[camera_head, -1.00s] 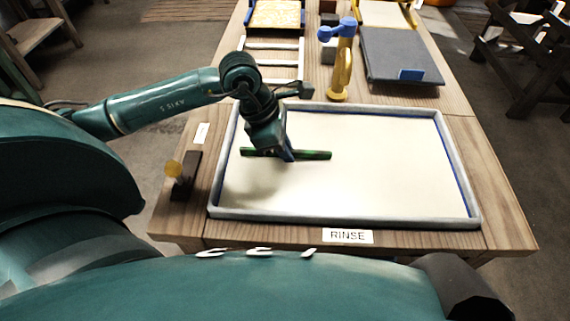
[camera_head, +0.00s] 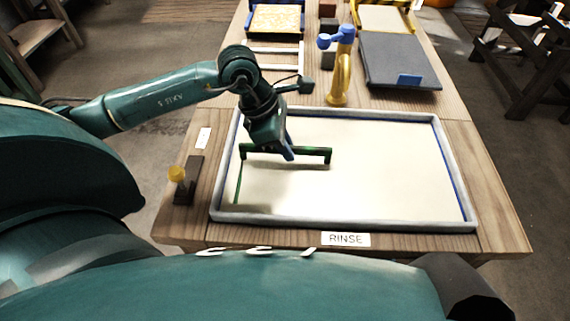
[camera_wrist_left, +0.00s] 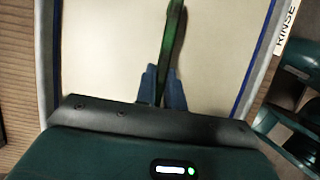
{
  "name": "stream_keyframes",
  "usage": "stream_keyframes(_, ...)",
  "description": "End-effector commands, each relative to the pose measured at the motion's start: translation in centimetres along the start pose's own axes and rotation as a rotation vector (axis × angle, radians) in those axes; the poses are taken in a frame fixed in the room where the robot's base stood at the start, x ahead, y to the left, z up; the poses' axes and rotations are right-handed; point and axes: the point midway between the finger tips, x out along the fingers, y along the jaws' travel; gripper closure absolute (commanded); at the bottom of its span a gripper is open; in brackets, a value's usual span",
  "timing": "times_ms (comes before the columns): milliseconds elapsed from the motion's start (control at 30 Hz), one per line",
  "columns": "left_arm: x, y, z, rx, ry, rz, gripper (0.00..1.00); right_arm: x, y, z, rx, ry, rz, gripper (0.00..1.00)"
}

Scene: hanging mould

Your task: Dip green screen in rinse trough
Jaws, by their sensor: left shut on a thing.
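The green screen (camera_head: 300,151) shows as a dark green top bar with short side pieces, over the pale, milky rinse trough (camera_head: 350,224). Its left side piece runs down toward the front of the trough. The rest of the screen is hidden, seemingly under the opaque liquid. My left gripper (camera_head: 288,152) has blue fingers shut on the top bar, over the left half of the trough. In the left wrist view the green bar (camera_wrist_left: 172,40) runs between the two blue fingers (camera_wrist_left: 162,88). My right gripper is not in view.
A yellow and blue tap-like post (camera_head: 340,75) stands behind the trough. A grey board (camera_head: 400,60) lies at the back right. A yellow-knobbed block (camera_head: 183,182) is left of the trough.

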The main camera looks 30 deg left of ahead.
Motion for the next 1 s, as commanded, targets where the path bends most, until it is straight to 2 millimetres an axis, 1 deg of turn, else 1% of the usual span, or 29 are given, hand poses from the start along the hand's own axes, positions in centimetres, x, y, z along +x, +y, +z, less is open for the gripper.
stream_keyframes(33, -0.7, 0.0, 0.3, 0.000, -0.001, 0.001, 1.00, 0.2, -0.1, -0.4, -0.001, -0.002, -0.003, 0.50)
stream_keyframes(100, -1.2, 0.0, 0.5, 0.001, -0.001, 0.002, 1.00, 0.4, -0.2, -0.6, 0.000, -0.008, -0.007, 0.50)
stream_keyframes(400, -3.4, 0.1, 1.4, 0.001, 0.000, 0.002, 1.00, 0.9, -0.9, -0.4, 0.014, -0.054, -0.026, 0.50)
stream_keyframes(567, -4.6, 0.0, 1.9, 0.000, -0.001, 0.001, 1.00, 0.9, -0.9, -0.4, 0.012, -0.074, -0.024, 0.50)
stream_keyframes(900, -7.1, 0.1, 2.9, 0.000, 0.000, 0.002, 1.00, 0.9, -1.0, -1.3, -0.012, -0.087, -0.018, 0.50)
stream_keyframes(1000, -7.6, 0.0, 3.1, 0.000, 0.000, 0.001, 1.00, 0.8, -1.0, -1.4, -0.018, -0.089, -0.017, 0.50)
